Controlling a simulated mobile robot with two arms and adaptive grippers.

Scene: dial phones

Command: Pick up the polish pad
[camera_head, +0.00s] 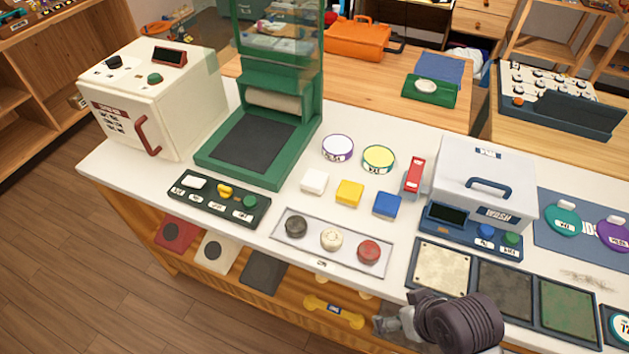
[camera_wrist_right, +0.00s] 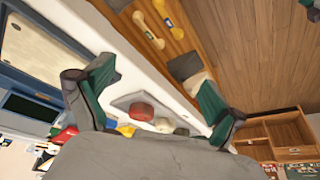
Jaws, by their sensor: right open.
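A grey tray (camera_head: 282,240) on the white counter holds three round pads in a row: a dark one (camera_head: 295,225), a cream one (camera_head: 332,239) and a red one (camera_head: 368,251). I cannot tell by label which is the polish pad. My right gripper (camera_head: 388,322) is low at the counter's front edge, right of and nearer than the tray. In the right wrist view its fingers (camera_wrist_right: 155,82) are spread and empty. The red pad (camera_wrist_right: 141,112) and cream pad (camera_wrist_right: 165,124) show beyond them, apart from the fingers. My left gripper is not in view.
White (camera_head: 315,181), yellow (camera_head: 349,193) and blue (camera_head: 387,205) blocks stand behind the tray. A wash machine (camera_head: 484,165) stands to the right, with a panel of three plates (camera_head: 442,272) in front. A green press (camera_head: 210,158) stands left.

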